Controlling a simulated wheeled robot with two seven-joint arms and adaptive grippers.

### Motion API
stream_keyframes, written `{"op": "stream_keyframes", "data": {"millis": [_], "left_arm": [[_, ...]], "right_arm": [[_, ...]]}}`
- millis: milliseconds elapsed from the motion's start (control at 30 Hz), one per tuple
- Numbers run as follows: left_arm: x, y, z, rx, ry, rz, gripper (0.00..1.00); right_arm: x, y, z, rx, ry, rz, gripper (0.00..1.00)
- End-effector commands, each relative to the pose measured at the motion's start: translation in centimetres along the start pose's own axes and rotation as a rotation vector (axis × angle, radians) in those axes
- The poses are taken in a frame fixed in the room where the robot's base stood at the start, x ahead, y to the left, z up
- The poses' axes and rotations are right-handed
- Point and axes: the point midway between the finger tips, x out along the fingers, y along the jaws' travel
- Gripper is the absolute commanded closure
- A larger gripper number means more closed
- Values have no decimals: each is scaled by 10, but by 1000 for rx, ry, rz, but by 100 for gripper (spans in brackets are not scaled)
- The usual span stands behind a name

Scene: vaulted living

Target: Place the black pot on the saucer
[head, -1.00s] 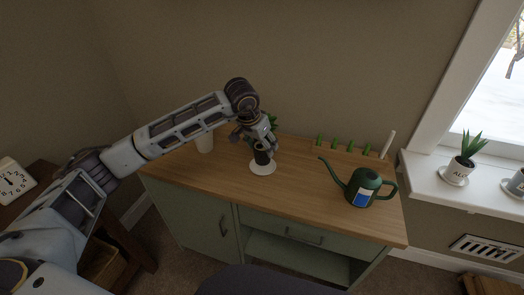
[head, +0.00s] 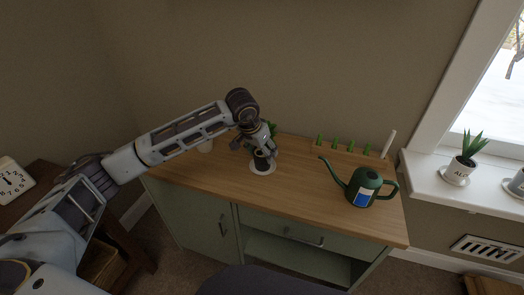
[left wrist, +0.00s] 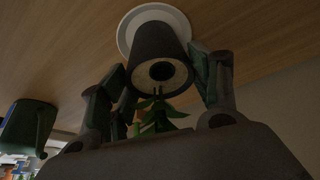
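The black pot (head: 261,163), with a green plant in it, is upright over the white saucer (head: 263,173) on the wooden cabinet top. In the left wrist view the pot (left wrist: 158,45) hides the middle of the saucer (left wrist: 124,32); its base looks at or very near the saucer, and I cannot tell if they touch. My left gripper (head: 260,147) comes down from above, and its fingers (left wrist: 160,75) lie along both sides of the pot, closed on it. My right gripper is in neither view.
A green watering can (head: 362,187) stands to the right on the cabinet top (head: 300,190). Several small green items (head: 335,144) line the back edge. A potted plant (head: 458,172) sits on the windowsill.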

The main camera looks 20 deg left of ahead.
Motion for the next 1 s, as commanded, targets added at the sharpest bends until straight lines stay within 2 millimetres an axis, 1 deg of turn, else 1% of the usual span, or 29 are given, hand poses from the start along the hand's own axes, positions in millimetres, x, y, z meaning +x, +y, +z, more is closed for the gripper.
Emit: {"op": "stream_keyframes", "data": {"millis": [33,167,400,800,1000], "left_arm": [[0,0,0,0,0,0,33],[0,0,0,0,0,0,16],[0,0,0,0,0,0,16],[-3,0,-1,0,0,0,16],[-29,-1,-2,1,3,-2,16]], "right_arm": [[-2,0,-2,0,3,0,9],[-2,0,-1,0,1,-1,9],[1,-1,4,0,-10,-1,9],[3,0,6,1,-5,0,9],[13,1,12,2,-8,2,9]]}}
